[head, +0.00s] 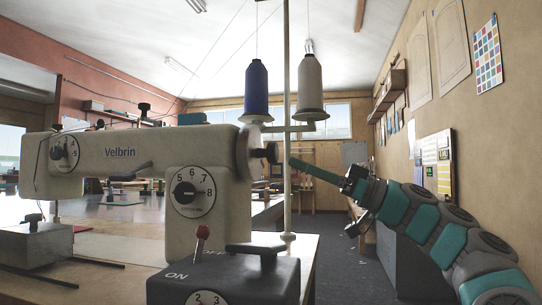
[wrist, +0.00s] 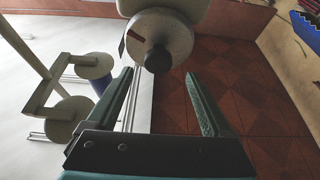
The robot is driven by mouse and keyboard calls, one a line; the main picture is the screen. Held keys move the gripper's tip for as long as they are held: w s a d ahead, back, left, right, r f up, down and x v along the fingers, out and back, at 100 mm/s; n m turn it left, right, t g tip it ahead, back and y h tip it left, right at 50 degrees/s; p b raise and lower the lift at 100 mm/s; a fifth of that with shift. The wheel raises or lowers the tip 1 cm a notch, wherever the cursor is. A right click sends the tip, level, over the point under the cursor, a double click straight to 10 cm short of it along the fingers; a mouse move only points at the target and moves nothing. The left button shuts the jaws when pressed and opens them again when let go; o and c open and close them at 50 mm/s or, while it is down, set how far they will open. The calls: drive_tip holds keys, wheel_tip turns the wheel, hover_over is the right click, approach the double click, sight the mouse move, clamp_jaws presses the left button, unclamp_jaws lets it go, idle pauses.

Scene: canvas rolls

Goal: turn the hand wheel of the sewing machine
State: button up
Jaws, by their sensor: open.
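The white sewing machine (head: 120,165), marked Velbrin, stands on a table at the left of the head view. Its pale hand wheel (head: 246,152) is on the right end, with a dark knob (head: 272,153) at its centre. The wrist view shows the wheel (wrist: 178,40) face on at the top, with the dark knob (wrist: 158,59) towards me. My gripper (head: 292,162) comes from the right, its tips just right of the knob. In the wrist view my gripper (wrist: 160,74) is open and empty, one finger to each side below the wheel. I see no contact.
A thread stand with a blue spool (head: 256,92) and a pale spool (head: 311,88) rises behind the wheel. A grey control box (head: 225,278) with a red-tipped lever is in front. Open floor lies to the right, before the wall.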

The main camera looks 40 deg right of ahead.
sight(277, 155)
drive_tip(key=x, duration=0.7)
drive_tip(key=shift+w, duration=0.2)
drive_tip(key=shift+f, duration=0.1)
drive_tip(key=c, duration=1.3)
drive_tip(key=shift+c, duration=0.2)
drive_tip(key=shift+m+p, duration=0.3)
drive_tip(key=shift+m, duration=0.2)
